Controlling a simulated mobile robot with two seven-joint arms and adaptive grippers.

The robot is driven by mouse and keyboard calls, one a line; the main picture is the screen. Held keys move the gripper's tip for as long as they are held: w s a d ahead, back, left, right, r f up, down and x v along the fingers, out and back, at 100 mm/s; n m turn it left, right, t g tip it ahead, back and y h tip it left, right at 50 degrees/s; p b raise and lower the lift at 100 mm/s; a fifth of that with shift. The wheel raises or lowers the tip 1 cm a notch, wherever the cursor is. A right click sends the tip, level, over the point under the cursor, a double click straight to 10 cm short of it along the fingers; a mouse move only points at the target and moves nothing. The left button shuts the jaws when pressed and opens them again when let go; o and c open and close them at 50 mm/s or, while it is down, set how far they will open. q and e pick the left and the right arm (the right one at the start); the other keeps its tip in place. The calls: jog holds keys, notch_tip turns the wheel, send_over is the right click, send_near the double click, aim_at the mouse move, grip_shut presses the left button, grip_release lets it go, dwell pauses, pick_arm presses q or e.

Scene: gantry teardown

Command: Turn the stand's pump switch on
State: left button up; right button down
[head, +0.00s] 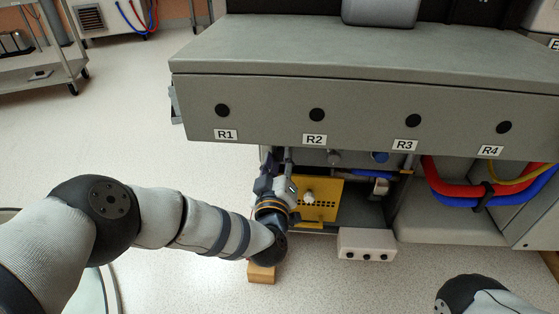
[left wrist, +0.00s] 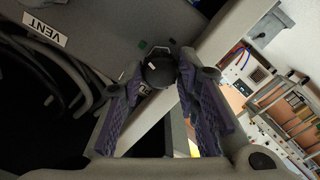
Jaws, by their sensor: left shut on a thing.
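My left gripper (head: 280,165) reaches under the front edge of the grey stand (head: 350,105), beside a yellow panel (head: 326,186). In the left wrist view its two purple-padded fingers (left wrist: 160,75) are shut on a dark round knob (left wrist: 160,68) with a small pale mark on its face. A label next to the knob is mostly hidden, so I cannot read whether it is the pump switch. A "VENT" label (left wrist: 45,32) shows on the same grey surface. In the head view the gripped knob is hidden under the stand's edge. My right gripper is out of view.
Red hoses (head: 445,170) and blue hoses (head: 484,202) hang on the right. A white box (head: 367,244) with black round fittings sits below the yellow panel. A wooden block (head: 262,273) lies beneath my left wrist.

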pick_arm(q)
jog(key=shift+n, duration=1.6)
jog(key=o, duration=1.2)
jog(key=shift+c, duration=0.2)
jog(key=s+a, duration=0.1)
jog(key=s, duration=1.1)
jog(key=shift+a, duration=0.1)
